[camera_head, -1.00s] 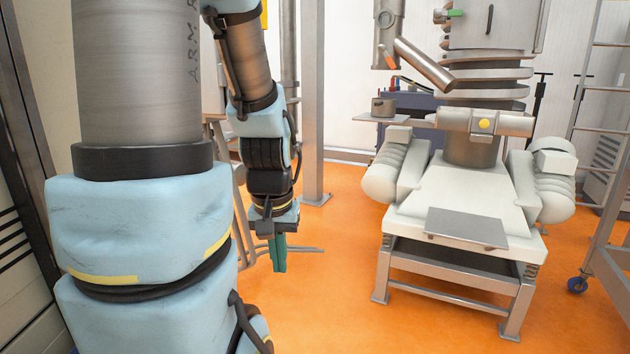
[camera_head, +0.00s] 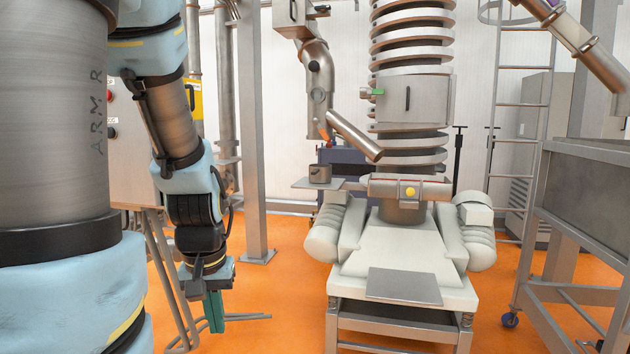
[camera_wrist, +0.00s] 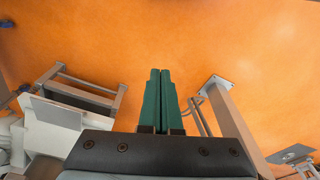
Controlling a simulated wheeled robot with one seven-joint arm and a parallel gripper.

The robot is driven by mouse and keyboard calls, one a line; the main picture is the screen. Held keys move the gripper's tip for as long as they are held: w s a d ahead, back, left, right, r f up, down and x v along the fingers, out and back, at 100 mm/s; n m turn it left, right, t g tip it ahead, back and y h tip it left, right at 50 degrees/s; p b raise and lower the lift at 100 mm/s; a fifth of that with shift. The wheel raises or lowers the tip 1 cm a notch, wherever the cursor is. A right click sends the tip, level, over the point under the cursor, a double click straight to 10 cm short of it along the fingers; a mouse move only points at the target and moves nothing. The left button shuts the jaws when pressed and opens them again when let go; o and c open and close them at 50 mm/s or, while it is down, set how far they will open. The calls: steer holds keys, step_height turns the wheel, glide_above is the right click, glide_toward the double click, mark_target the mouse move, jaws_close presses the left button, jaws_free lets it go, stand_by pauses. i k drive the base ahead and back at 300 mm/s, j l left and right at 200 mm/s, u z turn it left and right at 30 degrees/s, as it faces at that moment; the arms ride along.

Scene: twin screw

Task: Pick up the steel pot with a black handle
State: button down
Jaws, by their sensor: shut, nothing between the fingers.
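The steel pot (camera_head: 320,173) is small in the head view, upright on a flat metal shelf (camera_head: 318,184) at the left side of the machine. Its black handle is too small to make out clearly. My gripper (camera_head: 215,312) hangs pointing down at the lower left, well apart from the pot and lower than it. In the wrist view its two green fingers (camera_wrist: 157,98) lie together with nothing between them, over the orange floor. The pot does not show in the wrist view.
The machine (camera_head: 405,240) has a white base with a flat plate (camera_head: 403,286) at its front. A slanted metal pipe (camera_head: 354,136) ends above and right of the pot. A vertical post (camera_head: 252,130) stands between my arm and the machine. A ladder (camera_head: 520,150) stands at right.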

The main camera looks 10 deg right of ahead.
mark_target(319, 175)
steer(key=i+l+u, duration=0.1)
steer(key=u, duration=0.3)
steer(key=l+u, duration=0.75)
steer(key=i+j, duration=0.05)
steer(key=j, duration=0.05)
